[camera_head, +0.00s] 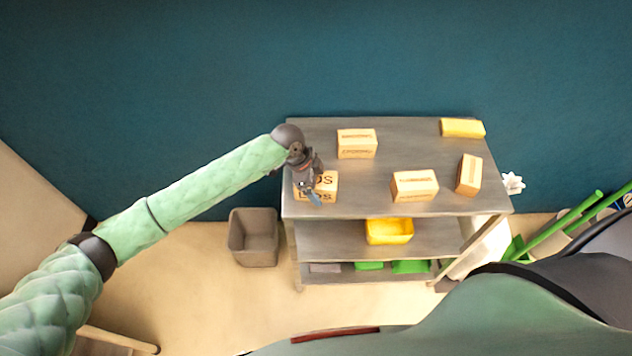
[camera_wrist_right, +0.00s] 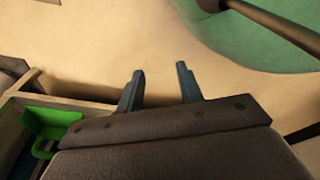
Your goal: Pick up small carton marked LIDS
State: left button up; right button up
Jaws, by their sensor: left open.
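The small carton marked LIDS (camera_head: 328,183) sits at the left end of the grey shelf unit's top (camera_head: 385,190). Only part of its lettering shows, ending in "DS", because my left gripper (camera_head: 313,197) is over its left part. The left gripper is open, with its fingers pointing down at the carton; I cannot tell whether they touch it. My right gripper (camera_wrist_right: 160,85) shows in the right wrist view with its two fingers apart and nothing between them, above the pale floor.
Other cartons stand on the top: one at the back (camera_head: 357,143), one in front (camera_head: 414,186) and one at the right (camera_head: 469,175). A yellow block (camera_head: 462,128) lies at the back right. A grey bin (camera_head: 254,238) stands on the floor.

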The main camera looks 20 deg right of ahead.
pick_arm(q)
jog(key=shift+d+f, duration=0.15)
jog(key=shift+f, duration=0.4)
jog(key=shift+f, duration=0.2)
jog(key=c, duration=1.2)
jog(key=shift+o, duration=0.2)
